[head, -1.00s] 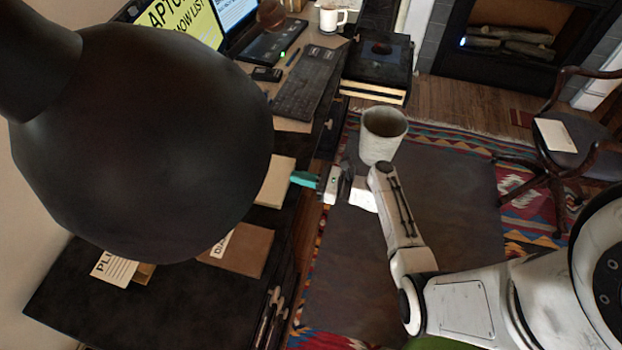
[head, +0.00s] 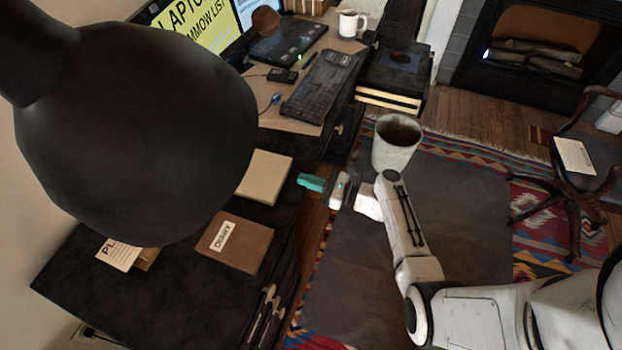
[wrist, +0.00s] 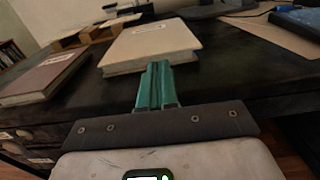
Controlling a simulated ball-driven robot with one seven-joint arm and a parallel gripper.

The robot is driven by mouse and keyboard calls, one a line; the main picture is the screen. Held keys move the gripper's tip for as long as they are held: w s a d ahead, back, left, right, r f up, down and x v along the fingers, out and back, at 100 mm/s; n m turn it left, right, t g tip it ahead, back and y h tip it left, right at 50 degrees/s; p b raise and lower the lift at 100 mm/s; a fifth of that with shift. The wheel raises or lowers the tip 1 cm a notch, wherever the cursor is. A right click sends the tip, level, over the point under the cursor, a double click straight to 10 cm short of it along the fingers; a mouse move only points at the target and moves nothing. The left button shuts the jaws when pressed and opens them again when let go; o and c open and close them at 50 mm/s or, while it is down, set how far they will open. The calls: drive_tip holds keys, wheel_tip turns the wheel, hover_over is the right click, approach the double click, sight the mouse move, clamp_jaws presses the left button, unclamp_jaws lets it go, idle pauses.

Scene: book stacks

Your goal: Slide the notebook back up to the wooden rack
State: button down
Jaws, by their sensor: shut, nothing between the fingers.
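A cream book (head: 265,177), which I take for the notebook, lies flat on the dark desk near its front edge. In the wrist view the cream book (wrist: 150,45) lies straight ahead; its label is too small to read. My gripper (head: 308,182) is shut and empty, just right of the book in the head view. In the wrist view its teal fingers (wrist: 156,68) overlap the book's near side; I cannot tell whether they touch. The wooden rack (wrist: 82,36) stands behind the book in the wrist view. In the head view a black rounded shape hides most of it.
A brown diary (head: 235,243) lies near the cream book; it also shows at left in the wrist view (wrist: 45,78). A keyboard (head: 320,86) and mug (head: 351,23) are farther along the desk. A bin (head: 396,145) stands on the rug beyond my arm.

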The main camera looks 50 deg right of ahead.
drive_tip(key=b+v, duration=0.1)
drive_tip(key=v, duration=0.9)
drive_tip(key=shift+s, duration=0.1)
drive_tip(key=s+a+f+n+g+y, duration=0.1)
drive_tip(key=s+a+f+n+g, duration=0.25)
drive_tip(key=a+n+g, duration=0.45)
drive_tip(key=s+a+f+n+g+y, duration=0.15)
drive_tip(key=s+a+n+g, duration=0.25)
drive_tip(key=a+n, duration=0.4)
drive_tip(key=s+r+n+g+h, duration=0.4)
drive_tip(key=s+r+n+h, duration=0.4)
drive_tip(key=n, duration=0.7)
drive_tip(key=shift+s+d+r+n+h, duration=0.3)
drive_tip(key=shift+d+r+h, duration=0.1)
drive_tip(key=shift+d+h, duration=0.05)
